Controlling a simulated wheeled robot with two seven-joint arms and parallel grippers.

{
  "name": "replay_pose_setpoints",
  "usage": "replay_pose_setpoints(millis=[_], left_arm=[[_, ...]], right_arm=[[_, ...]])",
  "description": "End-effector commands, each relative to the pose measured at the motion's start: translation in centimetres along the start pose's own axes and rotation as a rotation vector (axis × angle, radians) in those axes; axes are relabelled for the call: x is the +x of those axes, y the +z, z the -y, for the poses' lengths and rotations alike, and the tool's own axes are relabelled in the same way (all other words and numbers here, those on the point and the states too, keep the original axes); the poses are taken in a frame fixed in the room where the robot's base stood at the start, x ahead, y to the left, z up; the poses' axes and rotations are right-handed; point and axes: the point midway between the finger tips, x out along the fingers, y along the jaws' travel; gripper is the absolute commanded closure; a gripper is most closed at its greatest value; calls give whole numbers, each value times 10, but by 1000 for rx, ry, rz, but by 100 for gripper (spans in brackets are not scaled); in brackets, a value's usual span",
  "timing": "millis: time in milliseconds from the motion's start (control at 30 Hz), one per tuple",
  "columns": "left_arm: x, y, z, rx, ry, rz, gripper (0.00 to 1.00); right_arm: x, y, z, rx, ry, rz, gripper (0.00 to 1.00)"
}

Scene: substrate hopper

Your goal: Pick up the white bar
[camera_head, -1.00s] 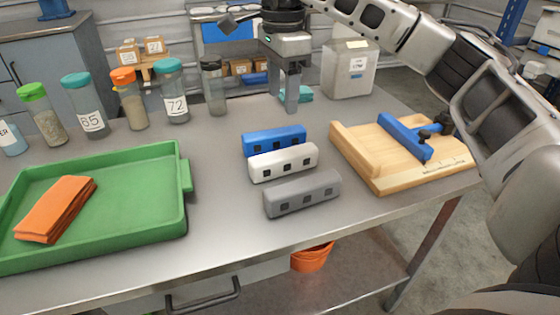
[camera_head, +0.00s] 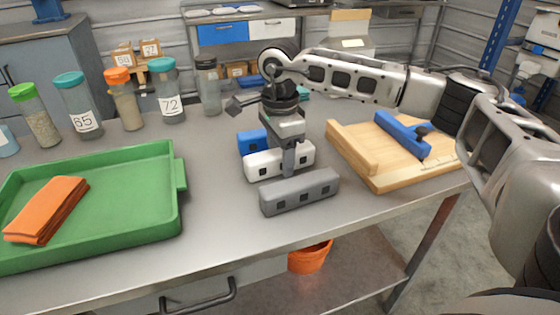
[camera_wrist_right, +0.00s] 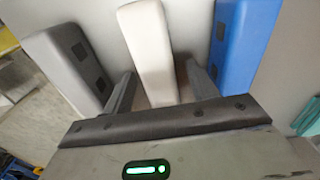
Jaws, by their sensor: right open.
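The white bar (camera_head: 264,165) lies on the metal table between the blue bar (camera_head: 252,142) and the grey bar (camera_head: 300,192). My right gripper (camera_head: 288,160) points down over the white bar. In the right wrist view, the white bar (camera_wrist_right: 148,45) lies between the two open fingers of my right gripper (camera_wrist_right: 160,92). One finger is in the gap beside the grey bar (camera_wrist_right: 66,65), the other in the gap beside the blue bar (camera_wrist_right: 240,40). The head view does not show whether the fingers touch the white bar. My left gripper is not in view.
A green tray (camera_head: 110,232) with a folded orange cloth (camera_head: 45,210) is at the left. A wooden board (camera_head: 355,155) with a blue bar-shaped clamp (camera_head: 402,136) is at the right. Several lidded jars stand along the back left. The table front is clear.

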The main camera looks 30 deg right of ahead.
Motion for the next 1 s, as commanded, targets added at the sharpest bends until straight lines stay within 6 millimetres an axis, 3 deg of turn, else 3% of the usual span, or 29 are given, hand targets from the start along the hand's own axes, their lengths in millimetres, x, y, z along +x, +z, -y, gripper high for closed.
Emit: replay_pose_setpoints(millis=[300,500,833,1000], left_arm=[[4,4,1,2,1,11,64],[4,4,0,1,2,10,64],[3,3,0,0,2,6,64],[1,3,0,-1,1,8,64]], right_arm=[[6,0,0,1,-1,1,42],[6,0,0,1,-1,1,94],[3,0,0,1,-2,1,94],[-10,0,1,0,-3,3,94]])
